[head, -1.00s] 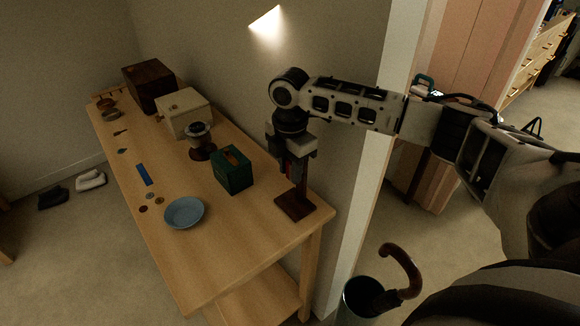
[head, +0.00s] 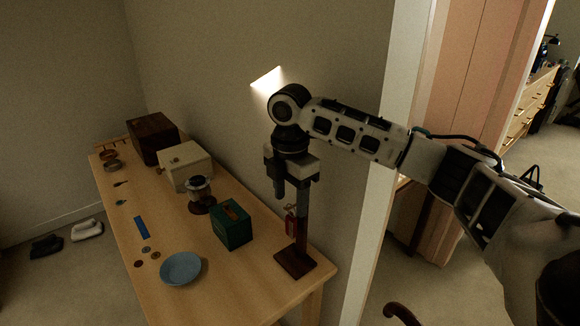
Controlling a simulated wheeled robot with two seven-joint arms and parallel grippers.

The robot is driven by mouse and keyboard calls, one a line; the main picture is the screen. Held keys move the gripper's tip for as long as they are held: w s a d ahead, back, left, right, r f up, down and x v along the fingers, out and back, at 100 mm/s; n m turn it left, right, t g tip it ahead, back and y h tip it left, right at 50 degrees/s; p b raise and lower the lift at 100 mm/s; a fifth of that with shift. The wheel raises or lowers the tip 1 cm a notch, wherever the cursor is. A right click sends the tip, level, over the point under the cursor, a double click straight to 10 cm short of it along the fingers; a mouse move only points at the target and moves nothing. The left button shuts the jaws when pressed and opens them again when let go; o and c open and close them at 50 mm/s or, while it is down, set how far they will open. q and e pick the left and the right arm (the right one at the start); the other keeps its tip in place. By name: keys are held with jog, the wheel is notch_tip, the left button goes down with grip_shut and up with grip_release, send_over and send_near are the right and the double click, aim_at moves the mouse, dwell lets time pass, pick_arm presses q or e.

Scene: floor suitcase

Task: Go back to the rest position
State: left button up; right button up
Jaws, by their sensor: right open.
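My right gripper (head: 292,188) is open, fingers pointing down, with nothing seen between them. It hangs at the table's right end, in front of the upper part of a stand with a dark wooden base (head: 295,263). A small red item (head: 291,223) hangs on this stand, below the gripper and apart from it. The top of the stand is hidden behind the gripper. My left gripper is out of view.
The wooden table (head: 225,283) holds a green box (head: 232,225), a blue plate (head: 181,269), a grinder-like object (head: 200,197), a cream box (head: 186,166) and a dark wooden box (head: 152,138). The wall is close behind. An umbrella handle (head: 402,313) shows at the bottom right.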

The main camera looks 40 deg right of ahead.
notch_tip(320, 180, up, 8)
jog(key=shift+r, duration=0.15)
jog(key=s+a+f+m+t+y, duration=0.1)
jog(key=s+a+f+m, duration=0.15)
jog(key=a+f, duration=0.35)
jog(key=s+a+f+m, duration=0.1)
jog(key=s+a+f, duration=0.35)
jog(key=f, duration=0.35)
jog(key=s+a+f+m+t+y, duration=0.1)
jog(key=s+a+f+m, duration=0.15)
jog(key=a+f, duration=0.3)
jog(key=s+d+f+m+t+h, duration=0.1)
jog(key=s+d+f+m, duration=0.15)
jog(key=s+m, duration=0.45)
jog(key=s+d+f+m+t+h, duration=0.1)
jog(key=s+d+f+m, duration=0.2)
jog(key=s, duration=0.6)
jog(key=w+a+f+t+y, duration=0.2)
jog(key=w+a+f+t, duration=0.3)
jog(key=f, duration=0.3)
jog(key=shift+w+t+y, duration=0.3)
jog(key=shift+w+t, duration=0.2)
jog(key=shift+w, duration=0.2)
